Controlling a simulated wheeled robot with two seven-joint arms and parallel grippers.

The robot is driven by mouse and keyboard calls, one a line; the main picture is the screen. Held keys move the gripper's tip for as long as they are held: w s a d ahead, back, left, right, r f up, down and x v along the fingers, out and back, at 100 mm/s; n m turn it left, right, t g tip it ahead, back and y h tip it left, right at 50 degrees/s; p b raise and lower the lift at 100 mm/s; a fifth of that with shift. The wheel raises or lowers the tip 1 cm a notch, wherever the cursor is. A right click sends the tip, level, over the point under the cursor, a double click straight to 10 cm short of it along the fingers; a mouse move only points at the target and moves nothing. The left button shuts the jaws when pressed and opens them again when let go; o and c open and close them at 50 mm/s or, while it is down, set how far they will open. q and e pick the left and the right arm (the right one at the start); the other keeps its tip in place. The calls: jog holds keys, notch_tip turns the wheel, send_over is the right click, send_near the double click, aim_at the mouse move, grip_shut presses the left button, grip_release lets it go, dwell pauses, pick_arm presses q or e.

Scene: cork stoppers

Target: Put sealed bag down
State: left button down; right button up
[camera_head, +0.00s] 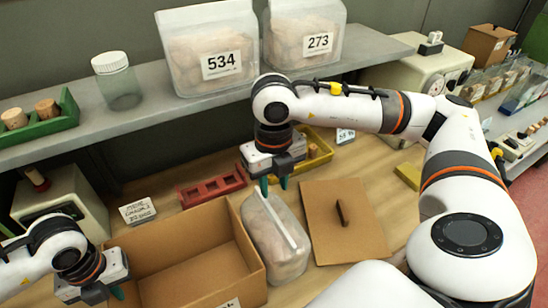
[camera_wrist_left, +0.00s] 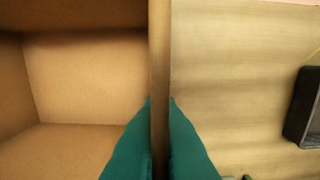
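A clear bag of pale contents (camera_head: 275,245) with a white strip along its top rests on the table between the open cardboard box (camera_head: 245,250) and a flat brown board. My right gripper (camera_head: 275,184) is over the far end of the bag, teal fingers apart with nothing visible between them. Whether a fingertip touches the bag I cannot tell. My left gripper (camera_head: 112,290) is at the box's left side. In the left wrist view its fingers (camera_wrist_left: 161,105) straddle the box wall (camera_wrist_left: 159,50) and press against it from both sides.
The brown board (camera_head: 345,220) with a dark handle lies right of the bag. A red block tray (camera_head: 212,188), a yellow bin (camera_head: 318,155) and a small sign (camera_head: 138,211) stand behind. Bags marked 534 (camera_head: 210,50) and 273 (camera_head: 303,35) stand on the shelf.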

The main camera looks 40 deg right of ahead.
aim_at(274, 215)
notch_tip(274, 215, down, 12)
jog(key=m, duration=3.6)
grip_shut()
